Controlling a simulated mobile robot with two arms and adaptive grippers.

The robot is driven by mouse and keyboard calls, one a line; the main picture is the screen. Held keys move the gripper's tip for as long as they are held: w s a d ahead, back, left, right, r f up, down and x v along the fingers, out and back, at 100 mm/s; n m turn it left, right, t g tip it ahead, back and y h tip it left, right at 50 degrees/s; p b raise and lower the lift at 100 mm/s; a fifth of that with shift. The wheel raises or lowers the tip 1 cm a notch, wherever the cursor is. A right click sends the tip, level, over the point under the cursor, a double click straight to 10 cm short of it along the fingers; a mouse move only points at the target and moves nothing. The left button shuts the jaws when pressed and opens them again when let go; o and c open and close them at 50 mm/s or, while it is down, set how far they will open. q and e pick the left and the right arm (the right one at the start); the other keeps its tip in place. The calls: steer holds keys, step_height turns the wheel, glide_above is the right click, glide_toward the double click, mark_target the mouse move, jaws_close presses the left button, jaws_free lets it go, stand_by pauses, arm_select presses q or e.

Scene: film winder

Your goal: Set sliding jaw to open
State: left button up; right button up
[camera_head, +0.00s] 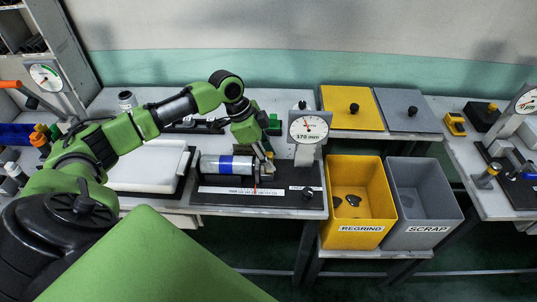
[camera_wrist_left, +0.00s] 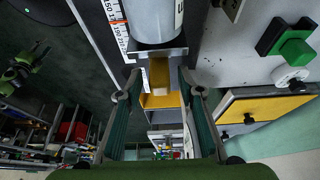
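The winder fixture (camera_head: 290,205) is a dark base on the bench with a clear-grey roll (camera_head: 212,166) with a blue band lying across it. My left gripper (camera_head: 264,157) is at the right end of the roll. In the head view my arm partly hides the jaw. My right gripper is not in view.
A dial gauge (camera_head: 308,128) marked 170 mm stands behind the base. A dark knob (camera_head: 308,193) is at its front right. Yellow REGRIND (camera_head: 356,225) and grey SCRAP (camera_head: 422,226) bins stand to the right. A white block (camera_head: 145,168) lies to the left.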

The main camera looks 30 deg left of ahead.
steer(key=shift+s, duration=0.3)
